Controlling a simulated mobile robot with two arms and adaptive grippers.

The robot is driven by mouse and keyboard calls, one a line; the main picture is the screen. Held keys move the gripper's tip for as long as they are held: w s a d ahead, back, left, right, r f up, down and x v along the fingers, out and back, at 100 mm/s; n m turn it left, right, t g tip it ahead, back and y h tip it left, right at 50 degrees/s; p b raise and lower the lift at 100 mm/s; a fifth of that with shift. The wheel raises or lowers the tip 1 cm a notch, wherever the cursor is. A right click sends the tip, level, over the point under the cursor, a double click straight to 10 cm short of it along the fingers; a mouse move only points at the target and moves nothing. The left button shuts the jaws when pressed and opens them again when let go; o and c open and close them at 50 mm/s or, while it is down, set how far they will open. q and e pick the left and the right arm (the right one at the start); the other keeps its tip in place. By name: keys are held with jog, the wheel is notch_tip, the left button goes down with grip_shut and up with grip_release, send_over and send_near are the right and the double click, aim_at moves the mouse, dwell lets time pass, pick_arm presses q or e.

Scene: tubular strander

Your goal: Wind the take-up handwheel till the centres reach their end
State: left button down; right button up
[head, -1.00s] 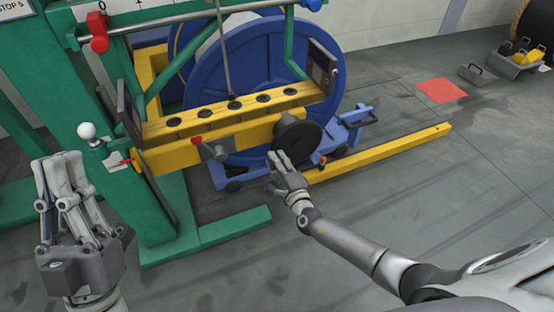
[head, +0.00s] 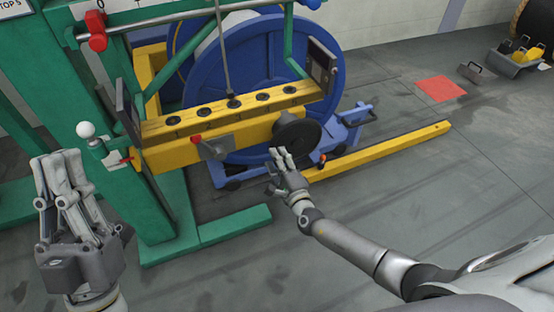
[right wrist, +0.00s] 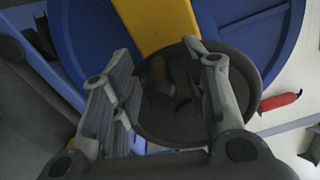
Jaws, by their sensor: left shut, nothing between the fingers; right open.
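The take-up handwheel is a dark round disc (head: 302,133) at the right end of the yellow beam (head: 232,143). My right gripper (head: 280,156) is at the wheel's lower left edge in the head view. In the right wrist view the dark disc (right wrist: 165,122) lies beyond the open fingers (right wrist: 160,85), with a stubby dark grip (right wrist: 158,82) showing between them. I cannot tell whether the fingers touch it. My left gripper (head: 59,162) is shut and empty, apart from the wheel at the lower left.
A green frame (head: 150,225) stands at the left with a white ball knob (head: 86,130) and a red knob (head: 97,42). A blue reel (head: 250,60) stands behind the beam. A yellow floor rail (head: 390,148) runs right. Floor at the right is mostly clear.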

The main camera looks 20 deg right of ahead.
jog(key=s, duration=1.1)
jog(key=shift+s+d, duration=0.25)
